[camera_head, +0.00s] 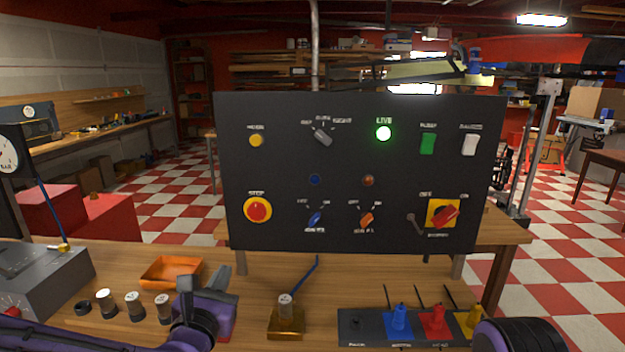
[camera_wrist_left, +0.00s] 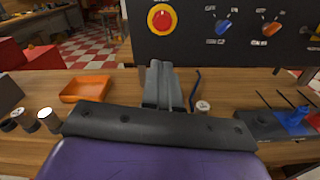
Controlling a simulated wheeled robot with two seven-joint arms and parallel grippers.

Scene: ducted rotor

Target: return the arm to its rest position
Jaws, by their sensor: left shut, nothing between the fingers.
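My left gripper (camera_head: 217,282) is above the front part of the wooden workbench (camera_head: 350,282), left of the brass block with a grey-capped piece. In the left wrist view the same gripper (camera_wrist_left: 162,85) has its fingers together with nothing between them, pointing towards the panel's lower edge. It stands apart from the black control panel (camera_head: 290,225). My purple and black left arm (camera_head: 90,338) runs along the bottom left. A dark purple-edged part of my right arm (camera_head: 515,336) shows at the bottom right; its gripper is out of the picture.
The panel has a glowing green LIVE lamp (camera_head: 383,133) and a red stop button (camera_head: 257,209). An orange tray (camera_head: 170,272), several capped cylinders and a grey box (camera_head: 45,282) are at left. The brass block (camera_head: 286,322) and a plug rack (camera_head: 358,328) are at right.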

